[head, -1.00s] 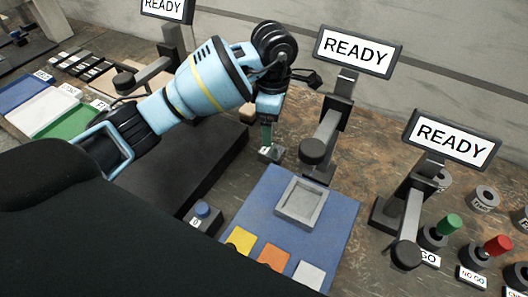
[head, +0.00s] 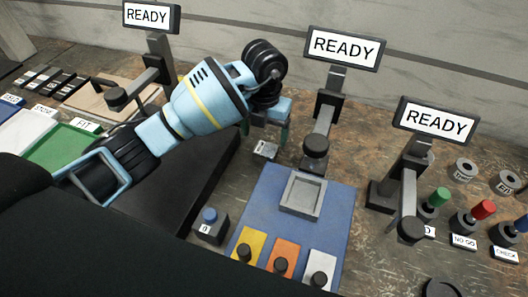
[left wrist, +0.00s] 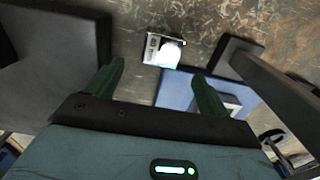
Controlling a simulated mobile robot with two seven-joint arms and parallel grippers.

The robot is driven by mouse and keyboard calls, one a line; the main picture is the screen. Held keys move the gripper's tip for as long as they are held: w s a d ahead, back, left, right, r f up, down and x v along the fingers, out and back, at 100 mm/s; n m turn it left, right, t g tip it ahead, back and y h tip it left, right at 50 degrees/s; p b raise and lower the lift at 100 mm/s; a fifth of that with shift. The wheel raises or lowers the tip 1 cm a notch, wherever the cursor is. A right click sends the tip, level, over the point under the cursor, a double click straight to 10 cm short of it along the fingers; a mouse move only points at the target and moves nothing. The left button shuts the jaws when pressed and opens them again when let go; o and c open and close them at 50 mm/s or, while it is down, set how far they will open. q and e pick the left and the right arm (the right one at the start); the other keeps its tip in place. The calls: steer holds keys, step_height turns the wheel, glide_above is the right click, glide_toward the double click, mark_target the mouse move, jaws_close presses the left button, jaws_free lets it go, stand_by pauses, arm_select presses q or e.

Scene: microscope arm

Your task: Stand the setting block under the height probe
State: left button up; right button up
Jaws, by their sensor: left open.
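A small grey metal block (head: 265,150) with a white label, apparently the setting block, lies on the bench behind the blue mat. It also shows in the left wrist view (left wrist: 162,48), beyond the fingertips. My left gripper (head: 268,130) is open with green fingers, close to the block and not holding it. In the left wrist view the empty gap (left wrist: 160,80) lines up roughly with the block. I cannot tell which is the height probe. My right gripper is not in view.
The blue mat (head: 340,225) holds a square grey tray (head: 303,193) and yellow, orange and white tiles. The right stand (head: 410,190) has coloured knobs beside it. A blue button box (head: 210,226) stands left of the mat. Bare bench lies around the block.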

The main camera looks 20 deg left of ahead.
mark_target(266, 148)
arm_select(q)
step_height(266, 148, down, 2)
steer(key=shift+f, duration=0.2)
steer(key=shift+w+f, duration=0.2)
steer(key=shift+f, duration=1.15)
steer(key=shift+w+f, duration=0.2)
steer(key=shift+f, duration=1.1)
steer(key=shift+r, duration=0.1)
jaws_close()
steer(key=shift+r, duration=0.1)
